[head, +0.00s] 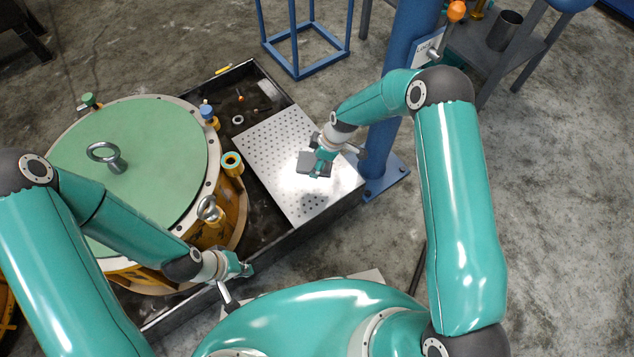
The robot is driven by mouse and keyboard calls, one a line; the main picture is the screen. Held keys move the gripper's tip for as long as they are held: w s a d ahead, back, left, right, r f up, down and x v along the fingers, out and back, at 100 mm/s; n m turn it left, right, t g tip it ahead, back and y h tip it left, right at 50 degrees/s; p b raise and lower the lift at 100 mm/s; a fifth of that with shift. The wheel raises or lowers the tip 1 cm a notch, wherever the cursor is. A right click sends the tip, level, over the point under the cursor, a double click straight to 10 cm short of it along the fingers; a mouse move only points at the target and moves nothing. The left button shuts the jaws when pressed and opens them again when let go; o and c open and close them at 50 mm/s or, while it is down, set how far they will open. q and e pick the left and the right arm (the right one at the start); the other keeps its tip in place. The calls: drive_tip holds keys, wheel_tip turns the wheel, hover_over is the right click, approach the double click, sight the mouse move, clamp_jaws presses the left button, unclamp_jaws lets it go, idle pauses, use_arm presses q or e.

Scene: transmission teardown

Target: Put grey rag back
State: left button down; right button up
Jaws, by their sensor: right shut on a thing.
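The grey rag (304,162) is a small dark grey square over the perforated light metal plate (268,150). My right gripper (316,172) reaches down over the plate and is shut on the rag. Whether the rag touches the plate is hard to tell from above. My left gripper (246,270) is low beside the near edge of the tray, in front of the round housing, with nothing visible in it. Its fingers are too small to tell whether they are open.
The round housing with a green cover (150,150) and ring bolts stands left. The dark tray (300,228) holds the plate and small parts. A blue post (385,150) rises right of the plate. A grey shelf (515,60) stands at upper right. The right floor is clear.

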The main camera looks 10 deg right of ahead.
drive_tip(key=b, duration=0.2)
hover_over(314, 185)
drive_tip(key=d, duration=0.1)
drive_tip(key=f, duration=0.8)
drive_tip(key=shift+s+f, duration=0.15)
drive_tip(key=shift+s, duration=0.05)
drive_tip(key=shift+f+b, duration=0.45)
drive_tip(key=shift+f, duration=1.45)
drive_tip(key=shift+f, duration=0.15)
drive_tip(key=o, duration=1.1)
